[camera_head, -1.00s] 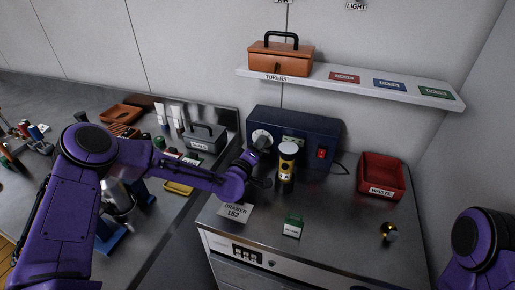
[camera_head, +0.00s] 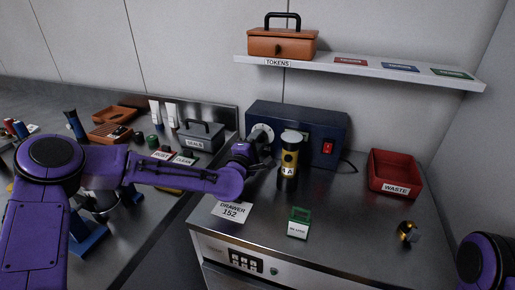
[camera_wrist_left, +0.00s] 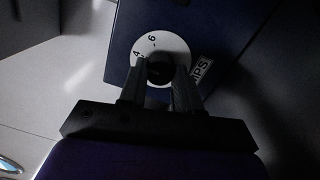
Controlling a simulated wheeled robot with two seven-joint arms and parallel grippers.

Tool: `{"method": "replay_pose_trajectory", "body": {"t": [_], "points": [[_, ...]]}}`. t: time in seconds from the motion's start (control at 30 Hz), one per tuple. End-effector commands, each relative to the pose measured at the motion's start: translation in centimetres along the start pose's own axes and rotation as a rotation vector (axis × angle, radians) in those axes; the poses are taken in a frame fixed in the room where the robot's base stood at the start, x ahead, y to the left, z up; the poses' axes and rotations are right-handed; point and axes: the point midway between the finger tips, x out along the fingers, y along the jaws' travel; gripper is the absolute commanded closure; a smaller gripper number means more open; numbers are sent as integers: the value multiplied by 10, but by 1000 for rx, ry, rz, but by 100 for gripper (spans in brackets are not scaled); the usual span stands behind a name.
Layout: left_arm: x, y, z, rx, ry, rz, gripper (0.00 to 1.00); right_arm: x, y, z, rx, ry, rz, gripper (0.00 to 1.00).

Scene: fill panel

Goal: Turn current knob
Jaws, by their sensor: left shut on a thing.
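The current knob is black on a white numbered dial (camera_wrist_left: 174,45) on the front of a dark blue power unit (camera_head: 318,118). The dial (camera_head: 262,130) also shows in the head view, partly hidden by my left gripper. My left gripper (camera_head: 264,146) reaches the dial from the left. In the left wrist view its fingers (camera_wrist_left: 160,82) are shut on the dark knob (camera_wrist_left: 160,68), with "4", "6" and part of an "AMPS" label visible around it. My right gripper is out of view; only my purple right arm shows at the lower right.
A shelf (camera_head: 350,68) hangs above.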

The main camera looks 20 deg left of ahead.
Motion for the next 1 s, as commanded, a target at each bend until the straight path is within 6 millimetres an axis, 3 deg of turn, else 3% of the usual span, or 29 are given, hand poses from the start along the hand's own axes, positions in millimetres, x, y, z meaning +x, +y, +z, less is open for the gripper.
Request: {"method": "replay_pose_trajectory", "body": {"t": [0.67, 0.7, 0.77, 1.0], "points": [[0, 0, -1, -62, 5, 3, 98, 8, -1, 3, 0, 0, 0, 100], [0, -1, -1, -62, 5, 3, 58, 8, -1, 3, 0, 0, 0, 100], [0, -1, -1, -61, 4, 3, 42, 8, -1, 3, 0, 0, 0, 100], [0, 0, 0, -61, 4, 3, 42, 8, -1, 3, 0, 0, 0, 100]]}}
